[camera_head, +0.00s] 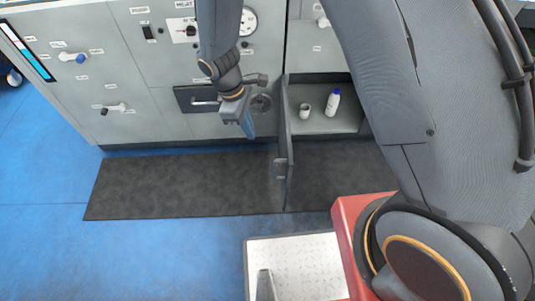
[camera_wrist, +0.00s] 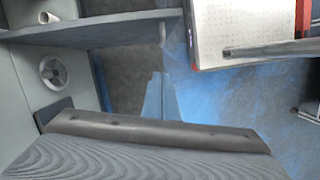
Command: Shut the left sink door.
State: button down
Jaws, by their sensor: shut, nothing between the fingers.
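The left sink door (camera_head: 284,125) stands wide open, jutting out from the cabinet front at the left edge of an open compartment (camera_head: 325,122). I see it nearly edge-on, with a handle (camera_head: 280,161) towards its free edge. In the wrist view the door (camera_wrist: 100,26) is a grey strip across the top, with its handle (camera_wrist: 162,35) near the right end. My gripper (camera_head: 248,129) is left of the door, apart from it, pointing down in front of the cabinet. Its fingers (camera_wrist: 160,95) are shut and empty.
A white bottle with a blue cap (camera_head: 333,102) and a small cup (camera_head: 304,109) stand in the compartment. A dark mat (camera_head: 180,185) lies along the cabinet. A round vent (camera_head: 261,103) and dark-framed panel (camera_head: 196,98) are behind my gripper. The blue floor is clear at left.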

jog(key=d+x, duration=0.3)
jog(key=x, duration=0.9)
jog(key=shift+s+r+p, duration=0.2)
jog(key=shift+s+p, duration=0.15)
jog(key=shift+s, duration=0.05)
